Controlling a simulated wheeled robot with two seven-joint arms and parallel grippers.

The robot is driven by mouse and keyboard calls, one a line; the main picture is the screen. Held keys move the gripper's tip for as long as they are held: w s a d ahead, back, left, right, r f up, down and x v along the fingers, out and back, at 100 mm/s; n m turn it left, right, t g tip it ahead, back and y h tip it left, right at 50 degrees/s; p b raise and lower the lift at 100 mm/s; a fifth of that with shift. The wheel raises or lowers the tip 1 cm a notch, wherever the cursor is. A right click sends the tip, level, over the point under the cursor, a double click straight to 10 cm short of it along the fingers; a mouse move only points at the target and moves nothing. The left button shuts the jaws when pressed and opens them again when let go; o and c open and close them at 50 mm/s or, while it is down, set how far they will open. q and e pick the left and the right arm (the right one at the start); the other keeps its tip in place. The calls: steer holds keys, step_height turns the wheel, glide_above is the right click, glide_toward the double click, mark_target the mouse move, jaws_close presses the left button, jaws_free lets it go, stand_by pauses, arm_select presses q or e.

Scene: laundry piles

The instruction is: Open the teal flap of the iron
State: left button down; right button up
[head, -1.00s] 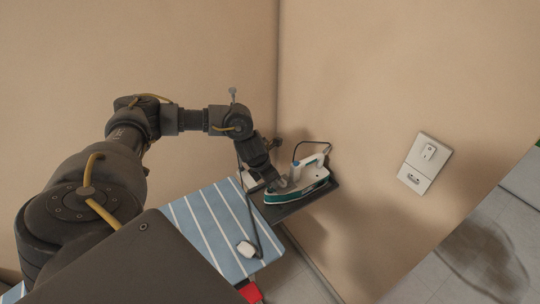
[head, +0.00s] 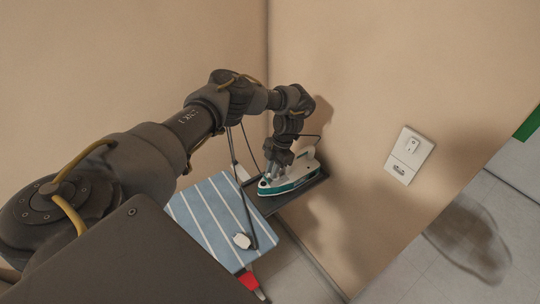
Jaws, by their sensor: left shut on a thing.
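The white and teal iron (head: 296,181) lies on a dark tray (head: 309,188) at the end of the blue striped ironing board, close to the wall corner. My left gripper (head: 272,174) reaches down from above onto the left, front part of the iron and is shut on a part of it. The fingertips are small and partly merged with the iron, so I cannot tell the flap's position. My right gripper is out of view.
The striped ironing board (head: 207,216) carries a white plug (head: 242,241) on a dark cord. A wall socket (head: 409,155) is on the right wall. A red item (head: 249,281) shows below the board. Floor at right is clear.

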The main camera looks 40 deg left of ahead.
arm_select(q)
steer(key=shift+w+d+f+g+b, duration=0.1)
steer(key=shift+w+f+g+b, duration=0.15)
steer(key=shift+g, duration=0.25)
stand_by(0.3)
steer(key=c, duration=1.4)
jaws_free()
steer(key=shift+r, duration=0.15)
steer(key=shift+b+v, duration=1.9)
steer(key=shift+v, duration=3.4)
steer(key=shift+d, duration=0.15)
